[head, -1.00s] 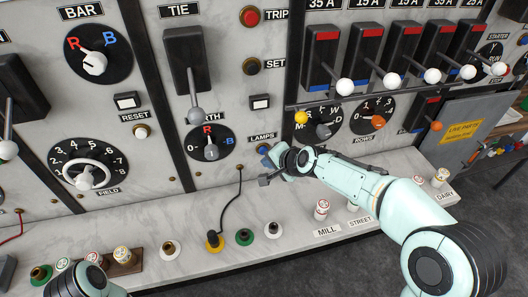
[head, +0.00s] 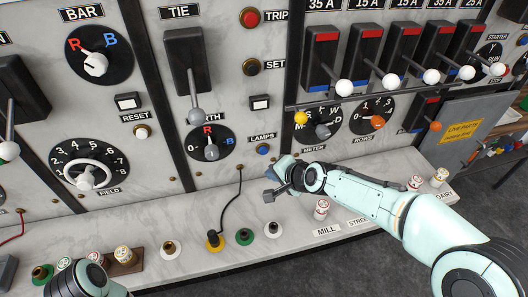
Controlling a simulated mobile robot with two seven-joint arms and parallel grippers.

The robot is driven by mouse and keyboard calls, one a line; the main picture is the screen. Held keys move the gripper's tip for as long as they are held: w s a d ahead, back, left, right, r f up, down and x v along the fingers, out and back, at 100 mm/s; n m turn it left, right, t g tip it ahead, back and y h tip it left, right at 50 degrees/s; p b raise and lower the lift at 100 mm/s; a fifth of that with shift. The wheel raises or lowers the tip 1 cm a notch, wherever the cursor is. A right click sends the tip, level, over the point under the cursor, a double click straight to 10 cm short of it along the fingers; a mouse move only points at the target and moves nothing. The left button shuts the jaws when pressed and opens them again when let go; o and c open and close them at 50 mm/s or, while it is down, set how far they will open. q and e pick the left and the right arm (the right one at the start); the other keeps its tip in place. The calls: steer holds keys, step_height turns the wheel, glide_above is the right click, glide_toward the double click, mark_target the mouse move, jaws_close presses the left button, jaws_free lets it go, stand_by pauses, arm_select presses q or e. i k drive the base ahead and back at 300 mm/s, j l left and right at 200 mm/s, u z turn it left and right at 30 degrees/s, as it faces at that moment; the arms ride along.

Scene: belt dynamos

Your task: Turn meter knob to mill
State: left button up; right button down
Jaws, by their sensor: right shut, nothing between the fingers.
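The meter knob (head: 323,131) is a grey knob on a round black dial with white letters around it, above the METER label. An M shows at the dial's left and a W at its upper right. I cannot tell for sure which letter the knob points to. My right gripper (head: 271,184) is shut and empty, below and left of the dial and apart from it, in front of the lower panel. Only a link of my left arm shows at the bottom left; its gripper is out of view.
The rows dial with an orange knob (head: 377,121) is to the right. A blue lamps button (head: 262,150) is left. A black cord (head: 229,207) hangs to a plug on the ledge.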

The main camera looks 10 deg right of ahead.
mark_target(322, 131)
steer(key=k+l, duration=0.3)
steer(key=k, duration=0.15)
steer(key=k+l, duration=0.35)
steer(key=k, duration=0.1)
